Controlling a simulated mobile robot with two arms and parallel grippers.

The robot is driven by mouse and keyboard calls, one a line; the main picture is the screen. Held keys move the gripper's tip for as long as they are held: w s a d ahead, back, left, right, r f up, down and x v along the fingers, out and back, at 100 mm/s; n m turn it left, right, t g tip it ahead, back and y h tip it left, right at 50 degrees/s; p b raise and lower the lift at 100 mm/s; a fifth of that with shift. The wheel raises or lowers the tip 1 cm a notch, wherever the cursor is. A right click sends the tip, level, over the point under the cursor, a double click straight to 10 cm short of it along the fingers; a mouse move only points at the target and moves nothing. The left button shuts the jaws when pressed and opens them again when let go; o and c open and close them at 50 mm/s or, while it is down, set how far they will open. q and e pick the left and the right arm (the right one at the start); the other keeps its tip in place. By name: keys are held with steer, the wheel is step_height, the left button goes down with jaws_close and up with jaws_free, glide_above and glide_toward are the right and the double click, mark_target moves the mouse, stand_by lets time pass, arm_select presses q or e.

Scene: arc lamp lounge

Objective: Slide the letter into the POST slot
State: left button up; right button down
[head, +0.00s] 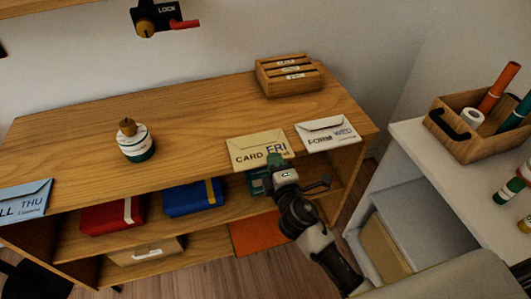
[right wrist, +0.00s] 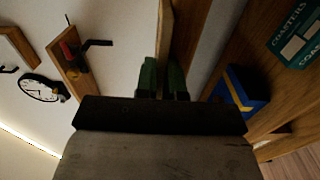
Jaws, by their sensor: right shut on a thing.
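A tan envelope marked CARD FRI (head: 246,153) is at the front edge of the wooden shelf top. My right gripper (head: 279,160) is shut on its near edge. In the right wrist view the green fingers (right wrist: 164,78) close on the envelope, seen edge-on as a thin tan strip (right wrist: 166,35). A wooden slotted box (head: 274,88) stands at the back right of the top. It has several labelled slots, too small to read, so I cannot tell which is POST. A white envelope marked FORM WED (head: 328,140) lies just right. A blue envelope (head: 25,202) lies far left. My left gripper is out of view.
A stamp-like object with a wooden knob (head: 134,142) stands left of centre on the shelf top (head: 200,115). Red (head: 112,215) and blue (head: 192,198) boxes sit on the shelf below. A wooden crate (head: 468,133) is on the white unit at right. The middle top is clear.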

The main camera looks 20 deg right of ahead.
step_height(320, 180, up, 5)
steer(key=shift+f+p, duration=0.1)
steer(key=shift+p, duration=1.1)
steer(key=s+d+r+p, duration=0.1)
steer(key=s+d+r, duration=0.5)
steer(key=d, duration=0.4)
steer(key=shift+r, duration=0.15)
steer(key=shift+s, duration=0.1)
